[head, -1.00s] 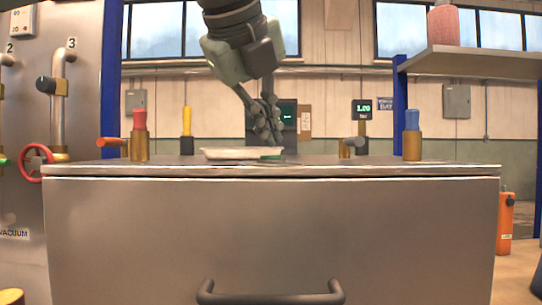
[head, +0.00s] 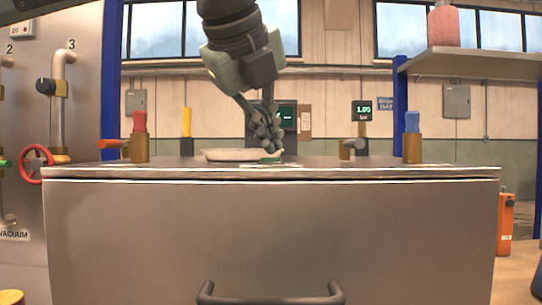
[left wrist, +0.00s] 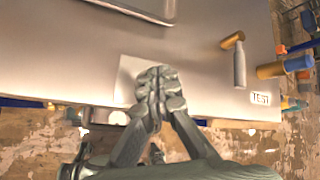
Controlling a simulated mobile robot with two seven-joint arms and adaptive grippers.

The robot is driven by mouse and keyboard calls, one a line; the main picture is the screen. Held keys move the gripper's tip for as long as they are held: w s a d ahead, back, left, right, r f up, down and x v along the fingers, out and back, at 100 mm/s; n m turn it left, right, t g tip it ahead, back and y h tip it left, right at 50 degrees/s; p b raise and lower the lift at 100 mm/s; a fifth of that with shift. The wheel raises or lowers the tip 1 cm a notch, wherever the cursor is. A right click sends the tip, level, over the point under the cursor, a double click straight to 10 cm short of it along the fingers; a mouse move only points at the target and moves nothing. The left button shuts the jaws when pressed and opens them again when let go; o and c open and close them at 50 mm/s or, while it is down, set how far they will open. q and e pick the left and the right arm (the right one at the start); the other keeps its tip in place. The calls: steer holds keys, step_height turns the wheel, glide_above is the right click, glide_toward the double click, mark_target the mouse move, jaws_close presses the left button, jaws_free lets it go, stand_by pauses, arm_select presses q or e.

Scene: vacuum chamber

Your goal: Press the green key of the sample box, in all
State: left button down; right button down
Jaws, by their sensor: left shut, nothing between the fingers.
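My left gripper (head: 270,138) reaches down over the tabletop (head: 370,170), its fingers shut and empty. In the left wrist view the closed fingertips (left wrist: 158,85) are over a pale square patch (left wrist: 128,75), and no green shows there. A dark upright box with a lit screen (head: 288,117) stands behind the gripper. I cannot tell whether it is the sample box. My right gripper is not in view.
Red (head: 139,121), yellow (head: 187,122) and blue (head: 412,121) topped valves stand on the tabletop, with a gauge (head: 362,111) at the back. The right front of the tabletop is mostly clear.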

arm_select(q)
steer(key=shift+f, duration=0.55)
stand_by(0.9)
steer(key=shift+r+p, duration=0.9)
steer(key=shift+p, duration=0.45)
step_height(320, 180, up, 3)
steer(key=p, duration=0.2)
steer(key=shift+f+p, duration=0.2)
steer(key=shift+p, duration=0.1)
steer(key=shift+r, duration=1.2)
